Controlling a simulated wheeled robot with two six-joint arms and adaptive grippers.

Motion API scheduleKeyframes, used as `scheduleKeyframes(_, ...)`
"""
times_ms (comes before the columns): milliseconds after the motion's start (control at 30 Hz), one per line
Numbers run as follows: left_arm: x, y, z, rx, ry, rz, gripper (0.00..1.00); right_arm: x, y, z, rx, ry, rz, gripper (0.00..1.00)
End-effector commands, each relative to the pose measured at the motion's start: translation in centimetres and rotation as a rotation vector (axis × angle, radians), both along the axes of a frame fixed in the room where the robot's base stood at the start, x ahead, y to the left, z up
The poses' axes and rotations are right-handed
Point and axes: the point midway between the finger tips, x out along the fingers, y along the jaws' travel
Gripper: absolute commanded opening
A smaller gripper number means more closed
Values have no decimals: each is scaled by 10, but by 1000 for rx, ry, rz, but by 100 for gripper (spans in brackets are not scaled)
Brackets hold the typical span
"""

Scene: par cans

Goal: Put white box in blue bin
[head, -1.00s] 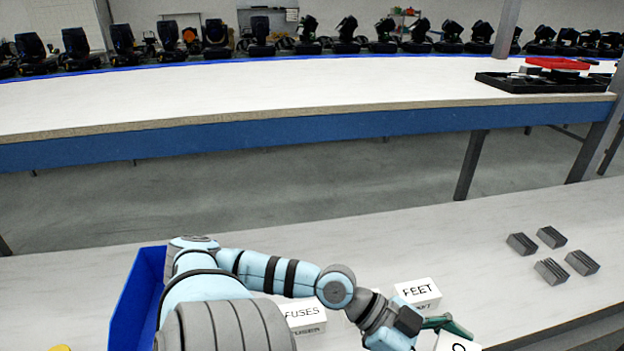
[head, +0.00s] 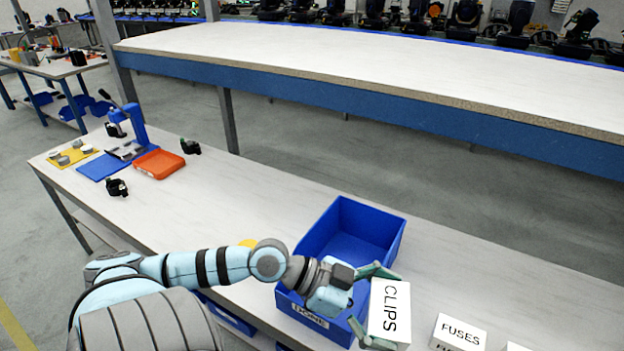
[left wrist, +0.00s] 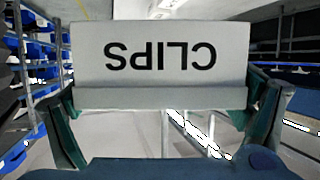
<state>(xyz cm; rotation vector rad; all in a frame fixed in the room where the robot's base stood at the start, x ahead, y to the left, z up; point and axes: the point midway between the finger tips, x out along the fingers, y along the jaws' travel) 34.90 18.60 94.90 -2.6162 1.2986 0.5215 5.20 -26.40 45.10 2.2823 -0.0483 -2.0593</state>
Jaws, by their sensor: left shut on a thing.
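My left gripper (head: 368,302) is shut on a white box marked CLIPS (head: 390,312), held up just right of the blue bin. In the left wrist view the box (left wrist: 150,55) fills the space between the two green fingers, its lettering upside down. The blue bin (head: 378,215) stands on the near bench, with a DONE label on its front. Its visible inside looks empty; my arm hides part of its front. A white FUSES box (head: 461,331) and part of another white box (head: 517,347) stand to the right. My right gripper does not show.
On the bench's left end are an orange tray (head: 160,164), a blue press (head: 136,128), a blue mat (head: 98,167) and small black parts (head: 117,187). The bench between them and the bin is mostly clear. A long white table (head: 330,62) runs behind.

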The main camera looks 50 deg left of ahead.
Motion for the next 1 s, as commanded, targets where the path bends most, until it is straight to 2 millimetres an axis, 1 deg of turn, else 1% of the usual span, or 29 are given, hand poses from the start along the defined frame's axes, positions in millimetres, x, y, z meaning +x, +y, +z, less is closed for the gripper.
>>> scheduleKeyframes(67,18,11,-4,-4,-4,54,61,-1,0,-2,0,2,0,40)
scheduleKeyframes(167,51,37,-12,-6,-4,169,61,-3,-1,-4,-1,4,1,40)
scheduleKeyframes(200,67,51,-15,-4,-5,233,61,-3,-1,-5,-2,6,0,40)
scheduleKeyframes(267,93,75,-18,-6,-5,344,61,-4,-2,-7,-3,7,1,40)
scheduleKeyframes(300,110,92,-19,-7,-6,427,61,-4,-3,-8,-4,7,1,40)
scheduleKeyframes(367,136,119,-19,-9,-8,563,61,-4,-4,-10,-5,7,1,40)
scheduleKeyframes(400,152,139,-19,-9,-8,658,61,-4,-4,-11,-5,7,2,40)
scheduleKeyframes(500,185,181,-14,-12,-5,890,61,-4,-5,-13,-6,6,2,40)
scheduleKeyframes(533,192,192,-12,-12,-4,952,61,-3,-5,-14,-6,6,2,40)
scheduleKeyframes(633,209,219,-6,-12,-2,1121,61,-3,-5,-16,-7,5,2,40)
scheduleKeyframes(700,215,231,-3,-9,0,1199,61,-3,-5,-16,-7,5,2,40)
scheduleKeyframes(767,218,237,-4,-8,0,1240,61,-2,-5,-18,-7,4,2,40)
scheduleKeyframes(867,219,240,-26,-3,3,1261,61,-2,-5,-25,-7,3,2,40)
scheduleKeyframes(967,218,240,-65,-1,6,1259,61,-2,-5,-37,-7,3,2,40)
scheduleKeyframes(1000,218,240,-82,-2,5,1259,61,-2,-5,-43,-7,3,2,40)
